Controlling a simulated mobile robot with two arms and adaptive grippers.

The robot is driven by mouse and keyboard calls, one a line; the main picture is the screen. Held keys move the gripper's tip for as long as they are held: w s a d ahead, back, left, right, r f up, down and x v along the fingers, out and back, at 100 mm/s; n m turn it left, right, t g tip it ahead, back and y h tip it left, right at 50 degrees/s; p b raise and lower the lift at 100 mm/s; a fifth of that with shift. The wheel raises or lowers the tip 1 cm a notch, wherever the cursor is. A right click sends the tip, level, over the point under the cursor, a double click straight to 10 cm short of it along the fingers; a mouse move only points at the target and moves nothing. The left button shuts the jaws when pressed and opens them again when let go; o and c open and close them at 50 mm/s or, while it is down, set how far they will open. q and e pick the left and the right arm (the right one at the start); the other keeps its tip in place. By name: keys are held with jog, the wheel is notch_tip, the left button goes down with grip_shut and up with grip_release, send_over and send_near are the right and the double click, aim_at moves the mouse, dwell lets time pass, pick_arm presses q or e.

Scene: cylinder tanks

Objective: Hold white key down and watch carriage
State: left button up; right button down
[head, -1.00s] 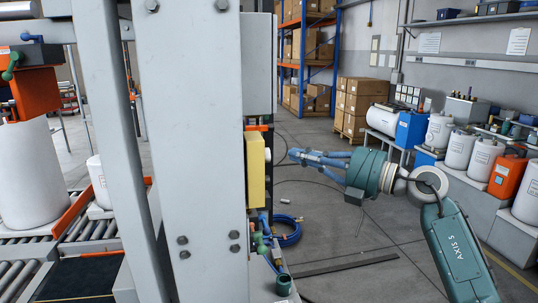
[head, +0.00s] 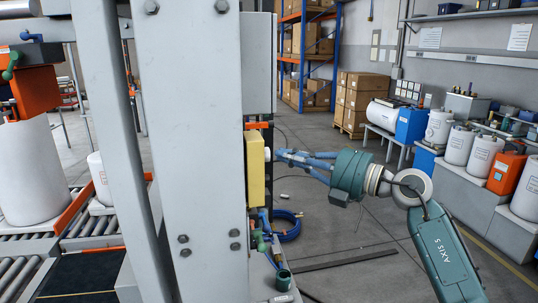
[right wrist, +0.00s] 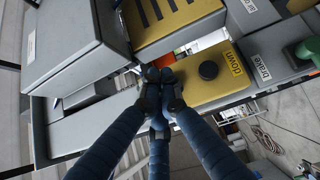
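A yellow control box (head: 256,168) is fixed to the side of the grey column, with a white key (head: 267,154) on its right face. My right gripper (head: 280,154) points at the key, its fingertips very close; I cannot tell whether they touch. In the right wrist view my gripper (right wrist: 161,76) has its dark fingertips together with nothing visible between them. There the yellow box (right wrist: 190,93) shows a black button (right wrist: 208,70) beside a "down" label; the white key is not visible. I cannot make out for sure which part is the carriage. My left gripper is not in view.
The grey column (head: 195,130) blocks much of the middle. Left of it are an orange unit (head: 38,90), a white tank (head: 28,175) and roller conveyors (head: 95,228). A blue hose (head: 290,228) lies on the floor. A "brake" label (right wrist: 262,67) sits beside a green handle (right wrist: 305,52).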

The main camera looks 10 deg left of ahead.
dwell(0.8)
jog(key=shift+s+a+p, duration=0.2)
jog(key=shift+a+p, duration=0.2)
jog(key=shift+p, duration=0.1)
jog(key=shift+s+a+p, duration=0.15)
jog(key=shift+a+p, duration=0.35)
dwell(0.6)
jog(key=shift+d, duration=0.1)
dwell(3.2)
jog(key=shift+w+d, duration=0.3)
jog(key=shift+d, duration=0.5)
jog(key=shift+w+d+b, duration=0.15)
jog(key=shift+w+d, duration=0.1)
jog(key=shift+d, duration=0.55)
jog(key=shift+w+d+b, duration=0.15)
jog(key=shift+w+d, duration=0.15)
jog(key=shift+d, duration=0.45)
jog(key=shift+w+d+b, duration=0.15)
jog(key=shift+w+d, duration=0.1)
jog(key=shift+d, duration=0.55)
